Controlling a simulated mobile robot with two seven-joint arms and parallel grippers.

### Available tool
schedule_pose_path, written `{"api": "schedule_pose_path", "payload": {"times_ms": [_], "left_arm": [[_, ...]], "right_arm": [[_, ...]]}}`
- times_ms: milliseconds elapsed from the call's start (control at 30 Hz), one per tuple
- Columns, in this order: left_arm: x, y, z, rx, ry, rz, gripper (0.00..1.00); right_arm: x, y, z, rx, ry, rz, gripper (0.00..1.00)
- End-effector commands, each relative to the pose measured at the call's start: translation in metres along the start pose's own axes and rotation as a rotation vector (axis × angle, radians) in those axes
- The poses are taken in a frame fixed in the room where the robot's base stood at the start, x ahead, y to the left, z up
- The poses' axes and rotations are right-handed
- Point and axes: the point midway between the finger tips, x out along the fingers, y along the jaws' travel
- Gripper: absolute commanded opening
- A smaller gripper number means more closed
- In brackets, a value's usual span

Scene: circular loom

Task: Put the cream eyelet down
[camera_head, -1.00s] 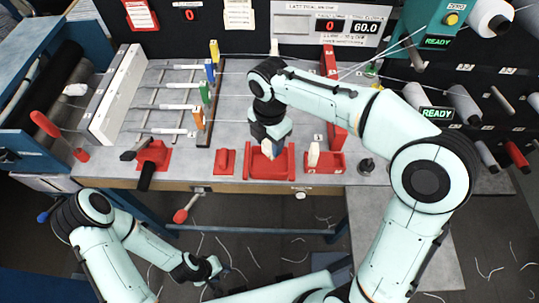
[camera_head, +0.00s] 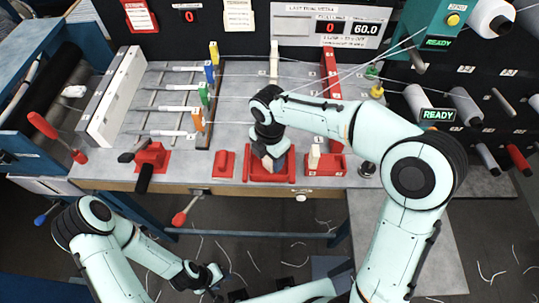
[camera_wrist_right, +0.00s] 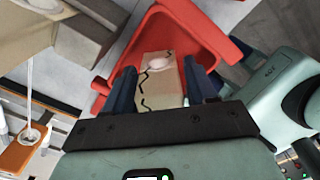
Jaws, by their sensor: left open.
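The cream eyelet (camera_wrist_right: 160,82), a pale block with dark zigzag marks and a pink oval, sits between the dark blue fingers of my right gripper (camera_wrist_right: 162,80). Both fingers lie against its sides. In the head view the eyelet (camera_head: 267,164) is small and partly hidden below the right gripper (camera_head: 270,152), at the wide red tray (camera_head: 270,178). The same red tray also shows in the wrist view (camera_wrist_right: 180,20). Whether the eyelet's lower end touches the tray floor is hidden. My left gripper (camera_head: 212,279) is open and empty, low in front of the table.
A small red holder (camera_head: 325,170) with another cream piece (camera_head: 314,156) stands just right of the tray. A smaller red block (camera_head: 223,164) and a red clamp (camera_head: 152,155) stand to the left. Coloured eyelets (camera_head: 204,95) line a dark bar behind. Threads cross above the table.

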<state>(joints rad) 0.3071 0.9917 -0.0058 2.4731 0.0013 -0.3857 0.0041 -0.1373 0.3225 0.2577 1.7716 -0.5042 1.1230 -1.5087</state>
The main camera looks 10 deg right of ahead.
Motion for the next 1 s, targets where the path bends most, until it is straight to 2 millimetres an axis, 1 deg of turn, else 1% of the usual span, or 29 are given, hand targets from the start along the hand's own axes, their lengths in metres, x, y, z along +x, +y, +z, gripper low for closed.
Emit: {"api": "schedule_pose_path", "payload": {"times_ms": [267,367,467,700,800,900,1000], "left_arm": [[-0.001,0.000,0.000,0.000,0.000,0.000,0.43],[-0.003,0.002,-0.002,0.001,0.002,0.001,0.43],[-0.006,0.003,-0.003,0.002,0.004,0.002,0.43],[-0.017,0.010,-0.011,0.005,0.015,0.005,0.43],[-0.022,0.013,-0.014,0.007,0.019,0.007,0.43],[-0.025,0.015,-0.017,0.008,0.023,0.008,0.43],[-0.028,0.016,-0.018,0.009,0.025,0.009,0.43]], "right_arm": [[-0.001,0.000,0.000,0.000,0.000,0.001,0.56],[-0.007,0.001,0.000,0.000,-0.001,0.002,0.56],[-0.022,0.001,0.000,0.000,-0.001,0.005,0.56],[-0.075,0.002,0.001,0.001,-0.002,0.007,0.56],[-0.095,0.002,0.000,0.000,-0.002,0.006,0.56],[-0.110,0.001,0.001,-0.001,-0.002,0.004,0.56],[-0.120,0.001,0.000,-0.001,-0.001,0.003,0.56]]}}
